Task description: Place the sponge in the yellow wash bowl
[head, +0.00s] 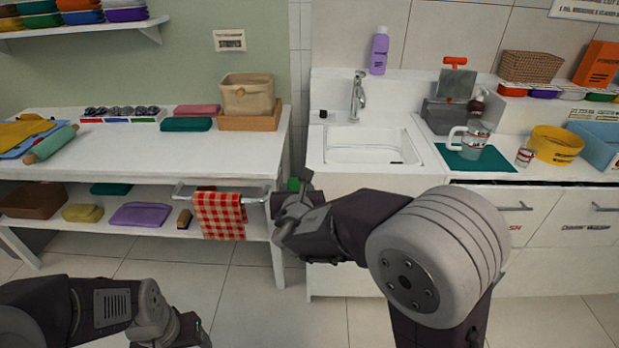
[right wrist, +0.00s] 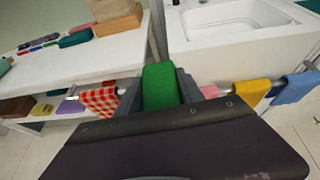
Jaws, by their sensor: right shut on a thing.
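My right gripper (head: 292,205) is shut on a green block, which looks like the sponge (head: 294,184). Only a small bit of it shows above the fingers in the head view. In the right wrist view the sponge (right wrist: 160,87) stands up between the two fingers. It is held in front of the gap between the left table and the sink unit. The yellow wash bowl (head: 556,145) sits on the counter at the far right, well away from the gripper. My left arm shows at the bottom left; its gripper end (head: 185,330) is cut off and its jaws are unclear.
A white sink (head: 372,148) with a faucet (head: 358,95) lies between the gripper and the bowl. A glass jug (head: 472,140) on a green mat, a small cup (head: 524,157) and a blue bin (head: 598,146) stand near the bowl. A checkered towel (head: 218,215) hangs on a rail at left.

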